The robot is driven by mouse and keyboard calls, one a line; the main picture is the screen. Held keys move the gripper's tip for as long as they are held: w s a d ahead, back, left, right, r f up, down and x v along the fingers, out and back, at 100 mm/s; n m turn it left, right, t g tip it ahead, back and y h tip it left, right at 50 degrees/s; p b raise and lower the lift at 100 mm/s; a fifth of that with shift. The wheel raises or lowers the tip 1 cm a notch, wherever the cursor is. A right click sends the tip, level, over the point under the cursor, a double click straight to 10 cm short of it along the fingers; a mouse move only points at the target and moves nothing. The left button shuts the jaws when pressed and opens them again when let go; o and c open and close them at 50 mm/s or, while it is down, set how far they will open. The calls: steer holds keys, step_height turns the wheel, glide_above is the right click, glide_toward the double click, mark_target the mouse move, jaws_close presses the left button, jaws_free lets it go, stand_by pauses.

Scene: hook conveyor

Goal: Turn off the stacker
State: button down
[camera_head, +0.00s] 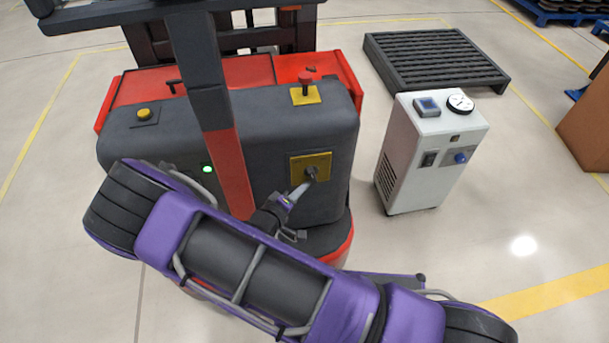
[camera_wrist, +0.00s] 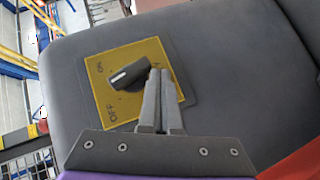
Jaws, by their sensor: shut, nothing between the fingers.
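The stacker (camera_head: 250,120) is a red and dark grey machine in the head view; its grey body (camera_wrist: 220,60) fills much of the wrist view. A yellow plate (camera_head: 324,160) on its rear face carries a black rotary switch (camera_wrist: 128,75). The plate reads ON and OFF in the wrist view. The switch's white mark points left, between the two words. A small green light (camera_head: 207,168) glows on the body. My gripper (camera_wrist: 160,75) is shut and empty, its fingertips at the right end of the switch; whether they touch it I cannot tell.
A red button (camera_head: 305,80) on a yellow base and a yellow button (camera_head: 144,113) sit on top of the stacker. A white cabinet (camera_head: 430,155) stands to the right, with a dark slatted platform (camera_head: 435,58) behind it. Open floor lies between stacker and cabinet.

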steer(key=shift+d+f, duration=0.3)
stand_by(1.4)
steer(key=shift+f+b, duration=0.15)
steer(key=shift+b, duration=0.15)
